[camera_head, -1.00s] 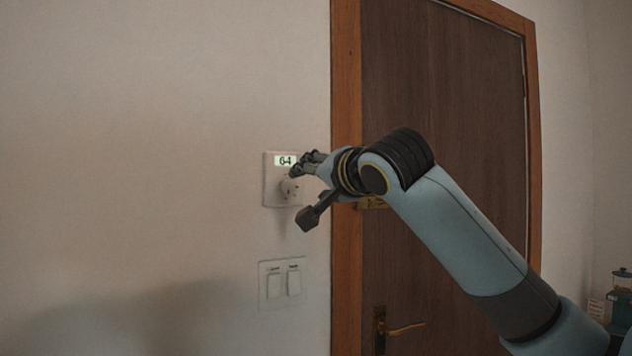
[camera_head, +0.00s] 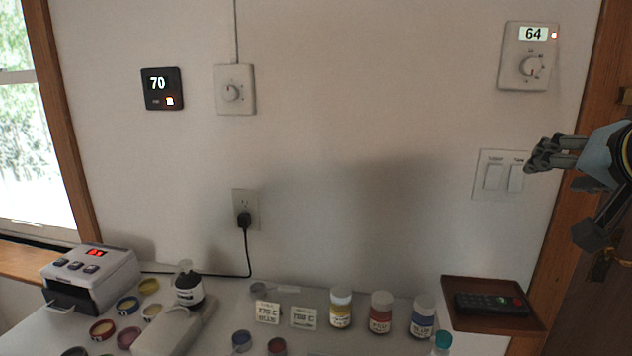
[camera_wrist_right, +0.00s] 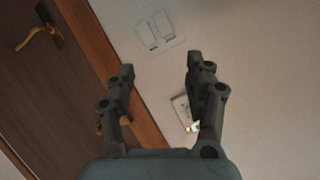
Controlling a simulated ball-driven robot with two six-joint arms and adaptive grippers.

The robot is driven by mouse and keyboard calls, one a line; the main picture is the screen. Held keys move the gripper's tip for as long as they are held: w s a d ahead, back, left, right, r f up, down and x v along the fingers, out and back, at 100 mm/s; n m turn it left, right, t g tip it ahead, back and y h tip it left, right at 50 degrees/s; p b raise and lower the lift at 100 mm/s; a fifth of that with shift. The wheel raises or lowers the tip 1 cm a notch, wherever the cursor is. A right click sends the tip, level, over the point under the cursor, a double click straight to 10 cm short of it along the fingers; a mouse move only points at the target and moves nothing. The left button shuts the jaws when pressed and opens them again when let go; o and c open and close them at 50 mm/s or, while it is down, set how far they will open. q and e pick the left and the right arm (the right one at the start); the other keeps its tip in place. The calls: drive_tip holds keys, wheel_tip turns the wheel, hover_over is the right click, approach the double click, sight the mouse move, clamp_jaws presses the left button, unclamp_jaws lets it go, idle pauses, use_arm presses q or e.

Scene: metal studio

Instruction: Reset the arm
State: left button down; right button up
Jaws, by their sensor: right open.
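My right gripper (camera_head: 548,155) is at the right edge of the head view, beside the light switch plate (camera_head: 494,177) and below the white dial thermostat reading 64 (camera_head: 530,62). In the right wrist view my right gripper (camera_wrist_right: 160,80) has its two fingers spread apart with nothing between them. The wall switch plate (camera_wrist_right: 159,32) shows beyond the fingertips, and the thermostat (camera_wrist_right: 183,108) is partly hidden behind one finger. My left gripper does not show.
A black thermostat (camera_head: 162,89) reads 70. A door (camera_wrist_right: 40,90) with a handle is beside my arm.

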drive_tip(key=s+a+f+n+g+y, duration=0.1)
drive_tip(key=s+a+f+n+g, duration=0.35)
drive_tip(key=s+f, duration=0.8)
drive_tip(key=s+a+f+n+g+y, duration=0.1)
drive_tip(key=s+a+f+n+g, duration=0.35)
drive_tip(key=s+f, duration=0.8)
drive_tip(key=s+d+f+g+b, duration=0.1)
drive_tip(key=s+f+b, duration=0.15)
drive_tip(key=f, duration=0.95)
drive_tip(key=s+d+f+b, duration=0.1)
drive_tip(key=f+b, duration=0.3)
drive_tip(key=f, duration=0.8)
drive_tip(key=s+d+f+g+b, duration=0.1)
drive_tip(key=s+d+f+b, duration=0.15)
drive_tip(key=f, duration=1.05)
drive_tip(key=s+f+b, duration=0.6)
drive_tip(key=s+f, duration=1)
drive_tip(key=f, duration=0.3)
drive_tip(key=shift+s+f+m+g+b, duration=0.3)
drive_tip(key=shift+s+f+g+b, duration=0.05)
drive_tip(key=shift+g, duration=0.05)
